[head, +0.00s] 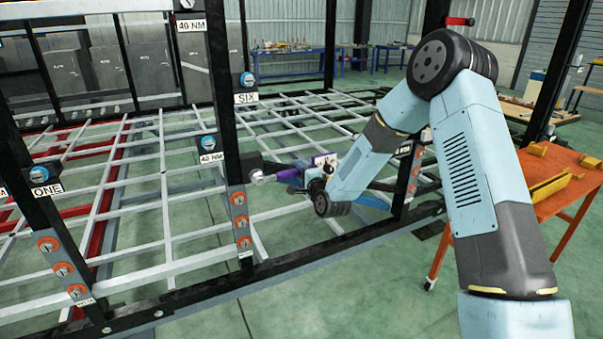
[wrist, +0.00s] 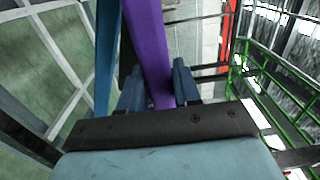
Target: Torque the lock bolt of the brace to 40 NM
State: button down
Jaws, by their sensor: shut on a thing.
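My gripper (wrist: 158,88) is shut on a purple bar-shaped tool (wrist: 149,45), with one blue finger on each side of it. In the head view the purple tool (head: 288,174) lies roughly level, its left end close to a silver round piece (head: 257,177) beside the black upright post (head: 231,130). I cannot tell whether they touch, or whether this piece is the lock bolt. The wrist hides the tool's right end in the head view.
The chassis is a lattice of white bars (head: 150,268) with a black front rail (head: 330,243). A blue bar (head: 371,199) lies right of my wrist. Orange round fittings (head: 238,198) line the posts. An orange table (head: 560,190) stands at right. The floor in front is clear.

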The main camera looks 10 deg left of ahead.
jog(key=shift+w+a, duration=0.3)
jog(key=shift+w, duration=0.2)
dwell(0.5)
dwell(0.3)
jog(key=c, duration=1.4)
grip_release()
grip_shut()
